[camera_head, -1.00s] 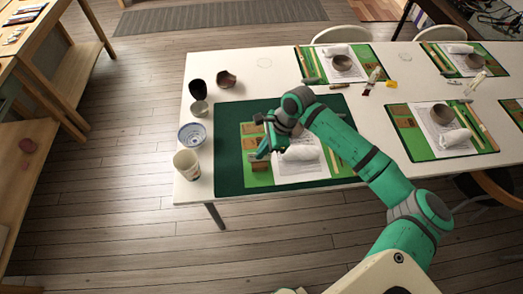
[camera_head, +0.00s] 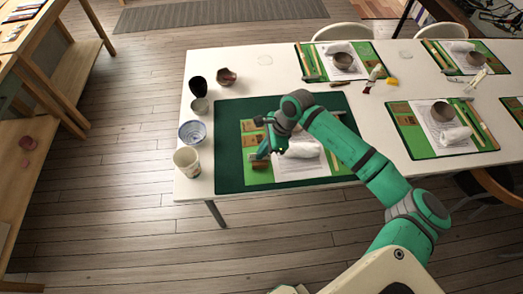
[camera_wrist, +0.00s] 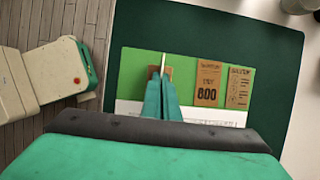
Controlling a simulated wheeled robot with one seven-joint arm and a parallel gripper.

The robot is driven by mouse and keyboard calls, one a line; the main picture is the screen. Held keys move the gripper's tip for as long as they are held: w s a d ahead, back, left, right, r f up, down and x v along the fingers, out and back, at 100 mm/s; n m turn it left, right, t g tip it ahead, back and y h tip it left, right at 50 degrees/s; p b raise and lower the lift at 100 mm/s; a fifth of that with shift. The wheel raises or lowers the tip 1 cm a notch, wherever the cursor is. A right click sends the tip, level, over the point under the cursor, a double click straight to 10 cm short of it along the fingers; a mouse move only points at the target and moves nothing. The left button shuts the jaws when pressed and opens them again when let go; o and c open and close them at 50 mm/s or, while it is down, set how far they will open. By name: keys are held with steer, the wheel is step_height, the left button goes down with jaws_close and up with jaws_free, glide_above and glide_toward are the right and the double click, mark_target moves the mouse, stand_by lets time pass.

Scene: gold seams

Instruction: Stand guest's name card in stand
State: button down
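My gripper (camera_head: 261,156) is over the left part of the green mat at the near place setting. In the wrist view its teal fingers (camera_wrist: 161,92) are close together, with a thin pale card (camera_wrist: 163,62) seen edge-on between their tips. The card stands upright; its face and lettering are hidden. A small brown wooden stand (camera_wrist: 154,74) lies directly below the tips, partly covered by them. It also shows in the head view (camera_head: 260,166). I cannot tell whether the card touches the stand or sits in its slot.
Cups and a blue-patterned bowl (camera_head: 192,133) line the table's left edge. A rolled white cloth (camera_head: 303,150) lies right of my gripper.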

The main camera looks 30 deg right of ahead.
steer(key=shift+f, duration=0.25)
stand_by(0.3)
steer(key=c, duration=2)
jaws_free()
steer(key=shift+v, duration=4.5)
steer(key=shift+r, duration=0.1)
step_height(320, 180, up, 6)
steer(key=shift+f, duration=0.1)
